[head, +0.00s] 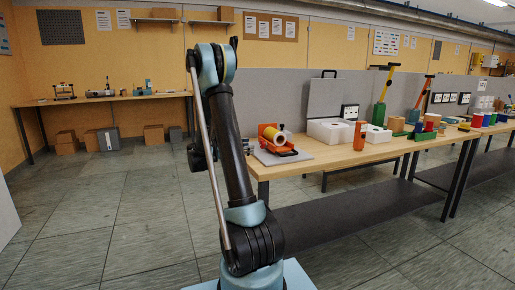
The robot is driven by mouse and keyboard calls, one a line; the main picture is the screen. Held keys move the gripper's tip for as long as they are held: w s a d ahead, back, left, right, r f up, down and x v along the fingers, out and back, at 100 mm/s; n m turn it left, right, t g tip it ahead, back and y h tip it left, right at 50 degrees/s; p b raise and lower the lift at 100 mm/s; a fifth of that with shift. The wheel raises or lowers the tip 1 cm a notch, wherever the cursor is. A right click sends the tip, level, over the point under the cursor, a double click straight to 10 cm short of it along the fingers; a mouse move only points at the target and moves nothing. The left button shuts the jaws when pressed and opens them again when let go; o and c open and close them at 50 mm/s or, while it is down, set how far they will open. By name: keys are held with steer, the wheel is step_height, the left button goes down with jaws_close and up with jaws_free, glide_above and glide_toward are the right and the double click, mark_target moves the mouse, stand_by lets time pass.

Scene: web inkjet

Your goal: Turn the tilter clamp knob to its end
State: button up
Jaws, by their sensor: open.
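An orange device with a yellow roll (273,134) stands on a grey plate (262,157) at the near left end of the wooden bench (330,157). It may be the tilter, but I cannot be sure. A clamp knob is too small to make out on it. My upright arm stands in front of the bench, left of this device. Its fingers cannot be made out; the far end of the arm is hidden behind its own links.
White foam-like boxes (325,131), an orange container (360,136) and green stands with tall yellow (383,90) and red-orange handles stand farther along the bench. A grey partition (270,95) rises behind. Another bench (110,99) stands at the back left. The floor at left is open.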

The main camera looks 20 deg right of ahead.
mark_target(261, 144)
steer(key=shift+w+d, duration=0.1)
steer(key=shift+d, duration=3.1)
steer(key=shift+c, duration=0.4)
steer(key=c, duration=1)
